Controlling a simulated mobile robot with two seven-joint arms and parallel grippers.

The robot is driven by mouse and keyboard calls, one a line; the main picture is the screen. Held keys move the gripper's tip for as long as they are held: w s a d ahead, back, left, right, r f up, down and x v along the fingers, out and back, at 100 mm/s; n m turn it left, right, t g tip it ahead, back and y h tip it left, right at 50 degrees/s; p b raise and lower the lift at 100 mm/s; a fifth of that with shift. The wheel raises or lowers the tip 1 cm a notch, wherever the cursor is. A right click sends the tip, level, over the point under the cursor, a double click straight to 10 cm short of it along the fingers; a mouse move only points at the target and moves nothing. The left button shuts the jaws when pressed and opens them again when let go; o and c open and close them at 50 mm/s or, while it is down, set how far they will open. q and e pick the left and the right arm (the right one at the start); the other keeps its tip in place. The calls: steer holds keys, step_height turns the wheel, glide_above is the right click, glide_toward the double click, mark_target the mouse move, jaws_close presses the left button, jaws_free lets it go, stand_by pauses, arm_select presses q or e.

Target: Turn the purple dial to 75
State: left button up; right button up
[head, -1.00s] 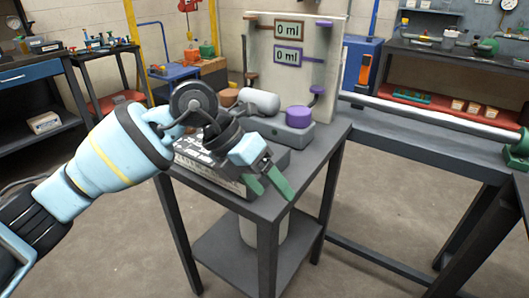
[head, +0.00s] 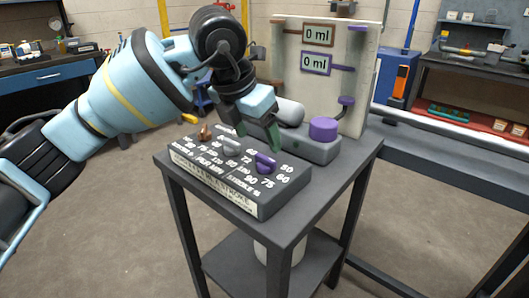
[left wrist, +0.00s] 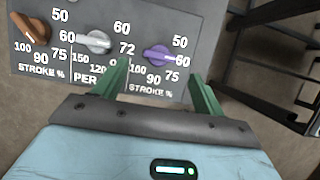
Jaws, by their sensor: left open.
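The purple dial (head: 265,162) is the right-hand knob on the grey control box (head: 285,200). In the left wrist view the purple dial (left wrist: 157,54) has its narrow end toward the 60 mark, with 75 printed just below that. My left gripper (head: 257,138) is open, with green fingers, above and behind the dial in the head view. In the left wrist view its fingertips (left wrist: 157,74) lie on either side of the dial's column, just below it, with nothing between them. My right gripper is not in view.
An orange-brown dial (left wrist: 30,29) and a white dial (left wrist: 95,41) sit left of the purple one. Behind the box stand a purple-capped pump unit (head: 323,130) and a board with two "0 ml" displays (head: 317,64). The dark table (head: 345,160) has free edge at right.

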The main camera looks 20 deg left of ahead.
mark_target(266, 157)
arm_select(q)
steer(key=x, duration=0.4)
steer(key=shift+f, duration=0.15)
steer(key=shift+b+x, duration=0.3)
steer(key=shift+x, duration=0.65)
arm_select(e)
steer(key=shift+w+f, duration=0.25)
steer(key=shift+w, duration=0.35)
arm_select(q)
steer(key=c, duration=1)
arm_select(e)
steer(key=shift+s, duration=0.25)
